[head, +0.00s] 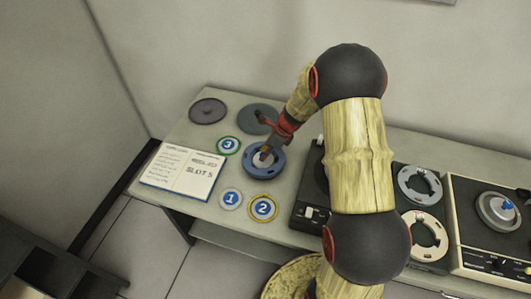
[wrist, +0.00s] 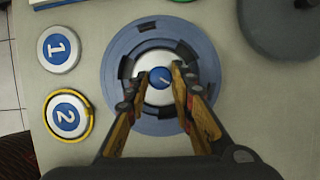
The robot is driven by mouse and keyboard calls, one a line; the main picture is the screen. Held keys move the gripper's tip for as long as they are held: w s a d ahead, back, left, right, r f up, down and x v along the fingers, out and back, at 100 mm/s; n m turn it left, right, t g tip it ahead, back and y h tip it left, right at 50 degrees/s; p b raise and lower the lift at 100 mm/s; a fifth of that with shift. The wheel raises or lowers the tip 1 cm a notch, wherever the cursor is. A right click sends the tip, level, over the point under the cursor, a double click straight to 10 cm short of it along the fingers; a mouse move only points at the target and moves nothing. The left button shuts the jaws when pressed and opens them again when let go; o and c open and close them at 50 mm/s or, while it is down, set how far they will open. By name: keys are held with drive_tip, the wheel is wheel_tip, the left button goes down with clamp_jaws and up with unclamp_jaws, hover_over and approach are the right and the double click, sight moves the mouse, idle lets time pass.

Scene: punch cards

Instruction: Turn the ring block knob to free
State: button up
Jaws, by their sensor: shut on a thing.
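The ring block (head: 262,175) is a round blue ring lying flat on the table; it also shows in the wrist view (wrist: 113,76), with dark notches around its inner edge. At its centre is a white hub with a small blue knob (wrist: 160,78) bearing a short pale pointer line, slanted. In the head view my gripper (head: 268,150) partly covers the knob. No word such as "free" is readable on the block.
Numbered discs 1 (head: 230,199), 2 (head: 263,208) and 3 (head: 228,145) lie around the block. An open booklet (head: 183,172) is at left. Two dark discs (head: 208,111) (head: 258,117) lie behind. A dark machine (head: 310,190) stands close on the right, partly behind my arm.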

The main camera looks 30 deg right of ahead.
clamp_jaws()
drive_tip(key=n+p, duration=0.1)
drive_tip(key=n, duration=0.1)
drive_tip(key=n+g+y+p, duration=0.1)
drive_tip(key=n, duration=0.1)
drive_tip(key=shift+w+d+r+n+p, duration=0.1)
drive_tip(key=shift+w+d+n+p, duration=0.1)
drive_tip(key=shift+n+p, duration=0.2)
drive_tip(key=n+g+p, duration=0.1)
drive_tip(key=n, duration=0.1)
drive_tip(key=n+g, duration=0.1)
drive_tip(key=n, duration=0.1)
drive_tip(key=shift+w+n+p, duration=0.2)
drive_tip(key=shift+n+p, duration=0.1)
drive_tip(key=shift+p, duration=0.1)
drive_tip(key=shift+w+n+g+p, duration=0.2)
drive_tip(key=shift+n+g+p, duration=0.55)
drive_tip(key=shift+n, duration=1.55)
drive_tip(key=shift+g, duration=0.25)
drive_tip(key=o, duration=0.6)
unclamp_jaws()
drive_tip(key=shift+a, duration=0.1)
